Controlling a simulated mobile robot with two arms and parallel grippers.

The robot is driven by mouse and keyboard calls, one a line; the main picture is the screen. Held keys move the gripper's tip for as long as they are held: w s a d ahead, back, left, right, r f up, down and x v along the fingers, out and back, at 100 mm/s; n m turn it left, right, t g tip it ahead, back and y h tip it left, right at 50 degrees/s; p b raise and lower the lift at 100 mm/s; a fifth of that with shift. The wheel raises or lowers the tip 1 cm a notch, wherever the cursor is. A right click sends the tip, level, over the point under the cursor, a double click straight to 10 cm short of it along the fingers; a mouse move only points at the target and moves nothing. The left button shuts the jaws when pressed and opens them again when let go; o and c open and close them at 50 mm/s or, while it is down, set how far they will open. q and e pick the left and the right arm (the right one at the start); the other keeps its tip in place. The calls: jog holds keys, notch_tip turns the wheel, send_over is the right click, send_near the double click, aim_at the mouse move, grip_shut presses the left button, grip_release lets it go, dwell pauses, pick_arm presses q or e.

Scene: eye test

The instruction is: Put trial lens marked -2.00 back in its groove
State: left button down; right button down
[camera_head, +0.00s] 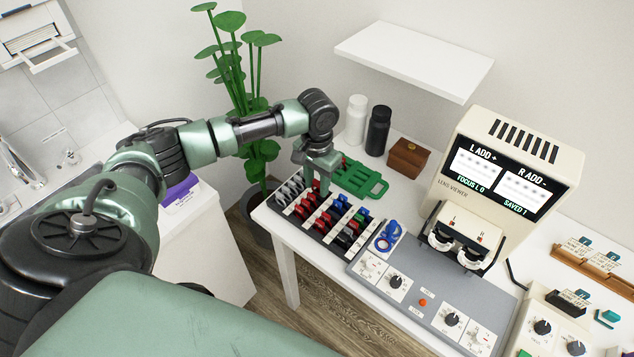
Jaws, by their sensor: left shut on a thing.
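The lens case (293,226) is a black box on the white table, with rows of grooves holding red, blue, grey and green-tabbed trial lenses. My left gripper (317,184) points down over the back part of the case. It is shut on a small trial lens, mostly hidden by the fingers. I cannot read its marking or tell whether it touches a groove. The other lens markings are too small to read. My right gripper is out of view.
A green tray with a handle (369,185) lies just behind the case. A blue ring-shaped piece (388,237) lies to its right. A grey control panel (424,302) and a cream lens viewer (507,158) stand further right. White and black bottles (377,131) and a brown box (408,158) stand behind.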

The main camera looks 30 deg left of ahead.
pick_arm(q)
jog(key=shift+f, duration=0.15)
jog(key=shift+f, duration=1.4)
jog(key=c, duration=0.9)
grip_release()
notch_tip(320, 180, up, 8)
jog(key=shift+f+b, duration=0.1)
jog(key=shift+b, duration=0.4)
